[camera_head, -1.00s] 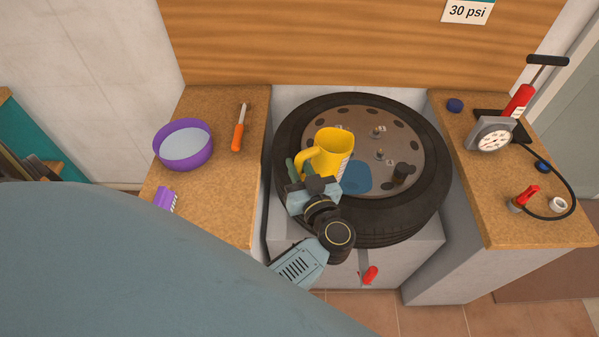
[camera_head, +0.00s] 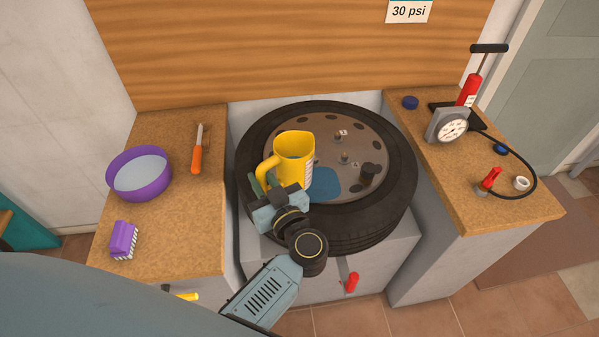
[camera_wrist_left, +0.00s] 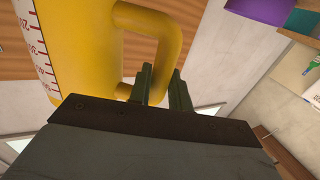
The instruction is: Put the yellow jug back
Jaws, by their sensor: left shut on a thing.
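The yellow jug (camera_head: 295,165) is upright over the left part of the tyre's hub. I cannot tell whether its base touches the hub. Its handle faces left, and my left gripper (camera_head: 263,180) is shut on that handle. In the left wrist view, the jug (camera_wrist_left: 80,50) shows close up with a red-marked scale, and the fingers of my left gripper (camera_wrist_left: 162,85) are at its handle. My right gripper is in neither view.
The black tyre (camera_head: 395,185) lies between two cork-topped counters. The left counter (camera_head: 185,235) holds a purple basin (camera_head: 140,185), an orange-handled screwdriver (camera_head: 197,150) and a purple brush (camera_head: 123,238). The right counter holds a red pump (camera_head: 468,90) with gauge (camera_head: 450,128) and hose. A blue patch (camera_head: 322,184) lies on the hub.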

